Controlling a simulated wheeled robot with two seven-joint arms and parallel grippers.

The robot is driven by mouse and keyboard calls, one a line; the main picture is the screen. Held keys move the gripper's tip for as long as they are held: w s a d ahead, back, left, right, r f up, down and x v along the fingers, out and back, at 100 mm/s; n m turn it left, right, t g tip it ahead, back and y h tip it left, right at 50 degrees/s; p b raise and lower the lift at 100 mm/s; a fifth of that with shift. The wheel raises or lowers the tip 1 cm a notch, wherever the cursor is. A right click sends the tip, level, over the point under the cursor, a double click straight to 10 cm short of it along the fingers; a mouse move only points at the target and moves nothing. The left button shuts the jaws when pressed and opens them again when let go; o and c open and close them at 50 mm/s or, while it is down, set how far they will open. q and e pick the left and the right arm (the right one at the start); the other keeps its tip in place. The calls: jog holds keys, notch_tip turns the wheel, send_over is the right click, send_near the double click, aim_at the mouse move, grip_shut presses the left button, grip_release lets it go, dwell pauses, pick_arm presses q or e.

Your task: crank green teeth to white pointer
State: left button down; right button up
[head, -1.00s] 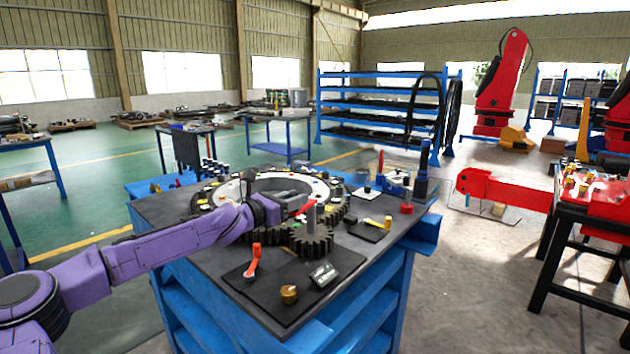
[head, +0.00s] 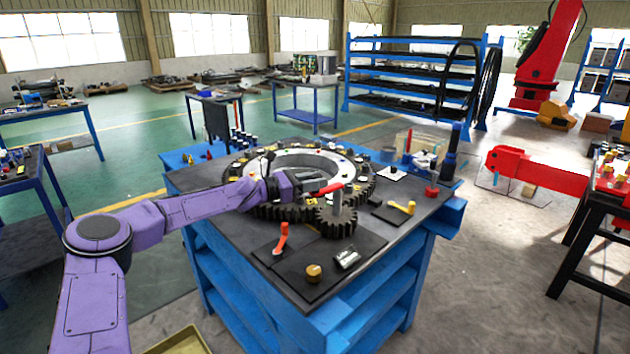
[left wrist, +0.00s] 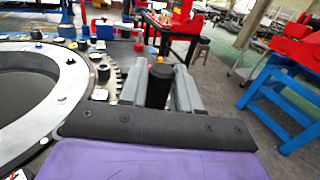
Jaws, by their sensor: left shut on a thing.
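A large dark ring gear (head: 362,192) with a pale inner ring lies on the blue workbench. A small dark pinion gear (head: 338,226) stands at its front right edge, with a grey post (head: 337,204) rising from it. A red crank arm (head: 329,189) reaches left from the post's top. My left gripper (head: 308,188) is at the crank's left end. In the left wrist view, its fingers (left wrist: 158,92) are closed on a dark upright crank handle (left wrist: 159,86). I cannot make out green teeth or a white pointer. My right gripper is out of view.
On the bench front lie an orange-red lever (head: 281,239), a brass knob (head: 314,272) and a small silver block (head: 347,258). A yellow lever (head: 403,207) sits to the right. A red arm-like machine (head: 535,177) stands beyond the bench's right side.

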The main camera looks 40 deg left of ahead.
pick_arm(q)
jog(key=shift+a+r, duration=0.1)
jog(key=shift+r, duration=0.15)
jog(key=c, duration=0.9)
grip_release()
jog(key=shift+w, duration=0.1)
jog(key=shift+c, duration=0.2)
jog(key=shift+w+f, duration=0.1)
jog(key=shift+f, duration=0.15)
jog(key=shift+s+a+r, duration=0.1)
jog(key=shift+s, duration=0.2)
jog(key=p+v, duration=0.3)
jog(key=v, duration=0.6)
jog(key=shift+s+a, duration=0.2)
jog(key=shift+s, duration=0.15)
